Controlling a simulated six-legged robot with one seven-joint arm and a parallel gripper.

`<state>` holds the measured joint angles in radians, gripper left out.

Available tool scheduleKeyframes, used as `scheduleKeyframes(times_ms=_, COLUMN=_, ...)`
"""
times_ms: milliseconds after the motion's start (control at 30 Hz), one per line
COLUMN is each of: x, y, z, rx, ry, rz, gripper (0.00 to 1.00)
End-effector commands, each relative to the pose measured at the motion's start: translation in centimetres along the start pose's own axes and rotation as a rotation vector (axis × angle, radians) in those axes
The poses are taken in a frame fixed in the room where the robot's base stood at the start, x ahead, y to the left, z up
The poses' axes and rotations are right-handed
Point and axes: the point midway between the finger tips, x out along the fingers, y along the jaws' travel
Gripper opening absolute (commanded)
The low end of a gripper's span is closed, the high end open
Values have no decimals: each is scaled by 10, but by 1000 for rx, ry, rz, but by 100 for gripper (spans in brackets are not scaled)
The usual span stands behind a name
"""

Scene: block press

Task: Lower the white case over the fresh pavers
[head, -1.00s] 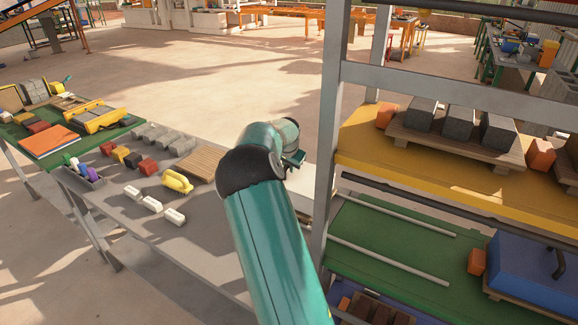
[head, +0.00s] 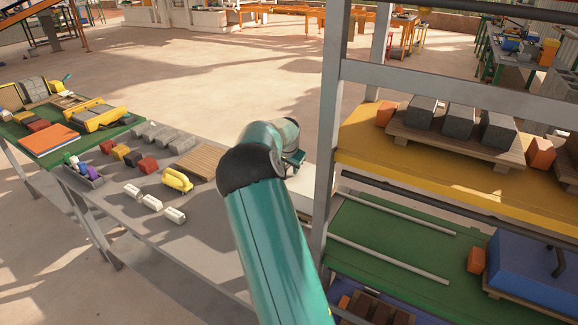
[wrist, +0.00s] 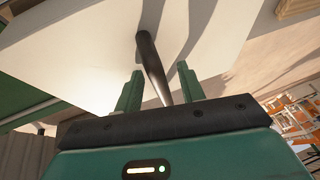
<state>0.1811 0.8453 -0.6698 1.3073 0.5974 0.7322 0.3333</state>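The white case (wrist: 80,45) fills much of the wrist view as a broad pale surface with a dark bar handle (wrist: 152,65) standing out from it. My gripper (wrist: 157,80) is open, with its two green fingers on either side of the handle and a gap showing on each side. In the head view my arm hides most of the case; a pale part (head: 303,188) shows between my arm and the grey shelf post. My gripper (head: 294,158) is small there and its fingers are not clear. I cannot make out fresh pavers under the case.
A shelf rack with a grey post (head: 332,130) stands close to the right of my arm. Its yellow shelf (head: 400,155) bears grey blocks; a blue case (head: 525,270) sits on the green shelf (head: 375,235). A grey table (head: 205,240) with small blocks is at left.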

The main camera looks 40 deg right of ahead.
Motion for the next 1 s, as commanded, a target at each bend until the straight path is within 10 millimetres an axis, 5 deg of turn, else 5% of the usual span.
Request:
scheduleKeyframes(times_ms=167, x=-20, y=-1, z=-1, rx=1, ry=3, rz=-4, gripper=39)
scheduleKeyframes(times_ms=633, x=-118, y=-1, z=-1, rx=1, ry=2, rz=-4, gripper=39)
scheduleKeyframes(times_ms=1000, x=-138, y=0, z=0, rx=0, ry=2, rz=-1, gripper=39)
